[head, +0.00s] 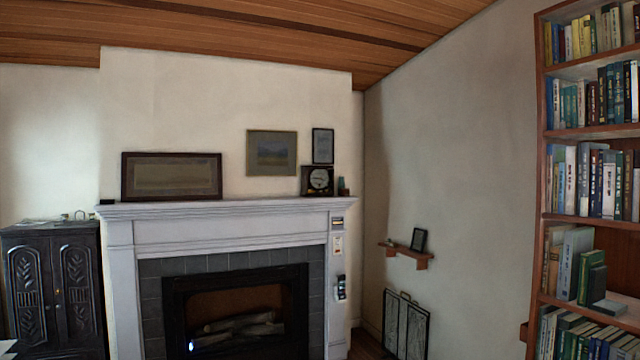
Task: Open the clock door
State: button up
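A small dark square clock (318,181) with a round pale dial stands at the right end of the white mantel (220,207), in the head view. Its front faces into the room. It is too small here to tell whether its door is open or shut. My gripper does not show in this view.
A fireplace (236,312) with logs is below the mantel. A dark carved cabinet (52,290) stands at the left, and a full bookcase (590,170) at the right. A framed picture (171,176) leans on the mantel. A small wall shelf (404,253) and a folded screen (405,325) are right of the fireplace.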

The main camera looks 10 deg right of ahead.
aim_at(333, 178)
jog(key=z, duration=0.35)
jog(key=i, duration=1.2)
jog(key=z, duration=0.6)
jog(key=i, duration=2.9)
jog(key=u, duration=0.6)
jog(key=i, duration=0.75)
jog(key=u, duration=0.8)
jog(key=i, duration=0.55)
jog(key=u, duration=0.65)
jog(key=i, duration=0.6)
jog(key=u, duration=0.3)
